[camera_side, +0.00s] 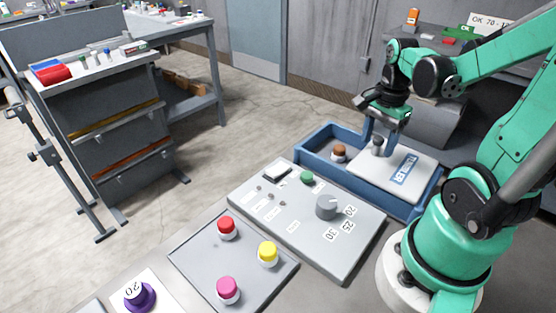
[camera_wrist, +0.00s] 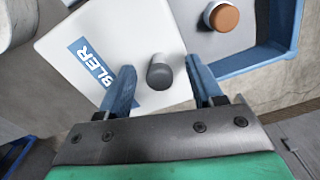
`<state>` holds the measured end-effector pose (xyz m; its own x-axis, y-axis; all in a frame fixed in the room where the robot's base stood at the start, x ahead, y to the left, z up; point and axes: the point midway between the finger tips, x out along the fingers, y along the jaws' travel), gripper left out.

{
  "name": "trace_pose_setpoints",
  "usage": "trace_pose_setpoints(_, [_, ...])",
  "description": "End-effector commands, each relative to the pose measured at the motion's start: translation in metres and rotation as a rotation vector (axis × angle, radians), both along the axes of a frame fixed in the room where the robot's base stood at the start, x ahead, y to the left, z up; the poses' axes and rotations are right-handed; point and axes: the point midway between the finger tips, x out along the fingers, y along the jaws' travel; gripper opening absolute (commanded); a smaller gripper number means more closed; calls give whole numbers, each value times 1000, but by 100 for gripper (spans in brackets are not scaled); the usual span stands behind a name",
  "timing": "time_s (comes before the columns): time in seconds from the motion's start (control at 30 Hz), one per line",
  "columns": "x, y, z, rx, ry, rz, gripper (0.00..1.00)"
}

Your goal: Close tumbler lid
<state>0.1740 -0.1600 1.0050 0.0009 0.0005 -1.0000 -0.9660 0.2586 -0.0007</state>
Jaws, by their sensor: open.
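The tumbler is a blue open-topped box (camera_side: 310,153) in the side view. Its white lid (camera_side: 425,166), marked TUMBLER, covers the right part. The left part is open and shows a brown-capped jar (camera_side: 339,153). A dark grey knob (camera_side: 377,141) stands near the lid's left end. My gripper (camera_side: 381,146) points down over the knob. In the wrist view the lid (camera_wrist: 75,28), knob (camera_wrist: 159,73), jar (camera_wrist: 222,17) and blue box wall (camera_wrist: 285,45) show. My gripper (camera_wrist: 160,66) is open, with one blue finger on each side of the knob and visible gaps between.
A grey control panel (camera_side: 270,218) with a dial (camera_side: 327,206) and green button (camera_side: 307,177) lies in front of the box. A tray (camera_side: 195,262) holds red, yellow and pink capped jars. A purple-based item (camera_side: 140,297) sits at the lower left.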

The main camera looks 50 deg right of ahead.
Motion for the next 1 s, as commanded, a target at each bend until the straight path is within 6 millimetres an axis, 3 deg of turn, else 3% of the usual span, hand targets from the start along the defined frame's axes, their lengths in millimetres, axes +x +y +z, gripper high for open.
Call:
trace_pose_setpoints(0.37, [0, 0, -5, 0, -1, 1, 60])
trace_pose_setpoints(0.6, [0, 0, -5, 0, -1, 1, 0])
trace_pose_setpoints(1.0, [0, 0, -5, 0, -1, 1, 0])
